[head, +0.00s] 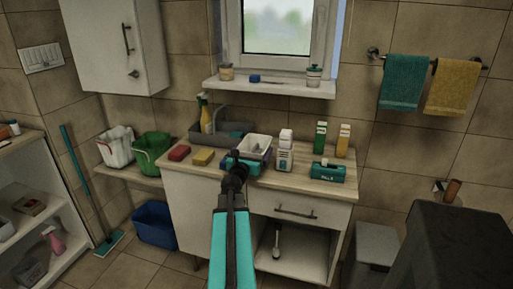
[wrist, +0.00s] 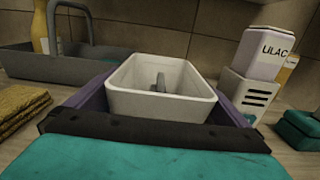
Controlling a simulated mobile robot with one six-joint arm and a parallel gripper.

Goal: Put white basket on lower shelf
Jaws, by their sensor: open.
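A white rectangular tub (head: 257,144) stands on the wooden counter just beyond my gripper (head: 236,160); in the wrist view the white tub (wrist: 161,88) is upright, with a small grey item inside. Purple sides show around it. My gripper is open with nothing seen held; its fingertips are hard to make out. A smaller white slotted basket (wrist: 247,94), holding a LILAC bottle, stands to the right. A white bucket-like basket (head: 116,146) stands on the left bench. Low shelf space shows under the drawer (head: 291,252) and in the left unit (head: 65,262).
A grey caddy (wrist: 62,70), a yellow sponge (head: 203,157) and a red sponge (head: 179,153) lie left of the tub. Cartons (head: 320,137) and a teal box (head: 329,172) stand right. A green basket (head: 152,151), blue bin (head: 154,224) and mop (head: 110,242) are left.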

